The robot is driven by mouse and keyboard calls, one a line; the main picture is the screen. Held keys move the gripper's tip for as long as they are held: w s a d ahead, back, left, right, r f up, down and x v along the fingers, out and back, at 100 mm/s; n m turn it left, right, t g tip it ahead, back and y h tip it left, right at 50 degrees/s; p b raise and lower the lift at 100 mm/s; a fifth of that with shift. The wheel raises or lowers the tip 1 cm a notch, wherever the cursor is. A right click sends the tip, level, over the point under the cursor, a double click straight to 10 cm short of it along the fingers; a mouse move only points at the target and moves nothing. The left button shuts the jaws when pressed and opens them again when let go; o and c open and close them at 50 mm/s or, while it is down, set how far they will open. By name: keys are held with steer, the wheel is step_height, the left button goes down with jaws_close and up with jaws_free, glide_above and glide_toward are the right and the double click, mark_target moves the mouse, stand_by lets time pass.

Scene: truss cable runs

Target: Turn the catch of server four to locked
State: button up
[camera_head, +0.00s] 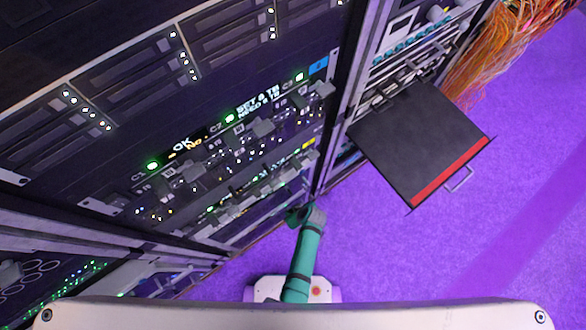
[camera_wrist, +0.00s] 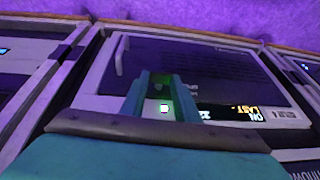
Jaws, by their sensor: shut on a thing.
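My gripper (camera_head: 306,214) is low at the right edge of the front rack in the head view. In the wrist view my gripper (camera_wrist: 162,108) points at a pale-framed unit front (camera_wrist: 95,88). Its two teal fingers are a little apart, with a small thing between them that I cannot make out. A small white light shows between the fingers. The front carries a dark panel and a small lit display (camera_wrist: 228,112) with upside-down text. I cannot tell which unit is server four, and no catch can be clearly made out.
The rack (camera_head: 150,110) holds several units with lights and small displays. At right a dark tray (camera_head: 420,140) with a red front edge sticks out of a neighbouring rack. Orange cables (camera_head: 510,40) hang beyond. The purple floor (camera_head: 480,255) is clear at right.

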steer(key=shift+w+d+m+g+y, duration=0.15)
steer(key=shift+w+d+g+y, duration=0.1)
steer(key=shift+g+y, duration=0.25)
steer(key=shift+w+d+m+g+y, duration=0.2)
steer(key=shift+g+y, duration=0.1)
steer(key=shift+y, duration=0.3)
steer(key=shift+w+d+f+m+g+y, duration=0.1)
steer(key=shift+d+f+m+g+y, duration=0.1)
steer(key=shift+g+y, duration=0.4)
steer(key=shift+w+d+f+m+g+y, duration=0.15)
steer(key=shift+g+y, duration=0.15)
steer(key=shift+y, duration=0.5)
steer(key=shift+d+y, duration=0.1)
steer(key=shift+y, duration=0.4)
steer(key=shift+s+f+g, duration=0.1)
steer(key=shift+s+g, duration=0.05)
steer(key=shift+g, duration=0.25)
steer(key=o, duration=1)
steer(key=shift+o, duration=0.2)
steer(key=shift+y, duration=0.3)
steer(key=v, duration=1)
steer(key=shift+d+r, duration=0.25)
steer(key=shift+r, duration=0.05)
